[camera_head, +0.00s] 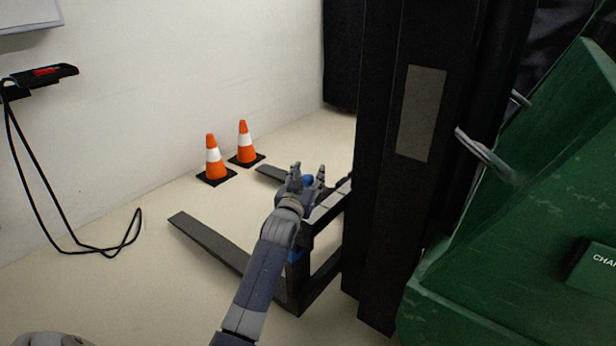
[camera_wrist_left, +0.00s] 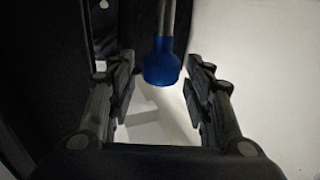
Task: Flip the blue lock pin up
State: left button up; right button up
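The blue lock pin (camera_wrist_left: 162,64) shows in the left wrist view as a blue knob on the end of a grey rod. It sits between the fingers of my left gripper (camera_wrist_left: 160,95), with a gap on each side. In the head view my left gripper (camera_head: 307,176) is open, with its fingers pointing away over the fork carriage (camera_head: 328,208). A bit of blue of the pin (camera_head: 308,180) shows between the fingers. Most of the pin is hidden there by the gripper. My right gripper is not in view.
A black mast (camera_head: 385,200) and a green body (camera_head: 530,230) stand at the right. A low fork (camera_head: 210,242) reaches left over the floor. Two orange cones (camera_head: 214,160) stand by the wall. A black cable (camera_head: 40,185) hangs at the left. The floor between is clear.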

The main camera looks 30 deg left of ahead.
pick_arm(q)
jog(key=shift+f, duration=0.15)
jog(key=shift+s+d, duration=0.15)
jog(key=shift+s, duration=0.2)
jog(key=v, duration=1.1)
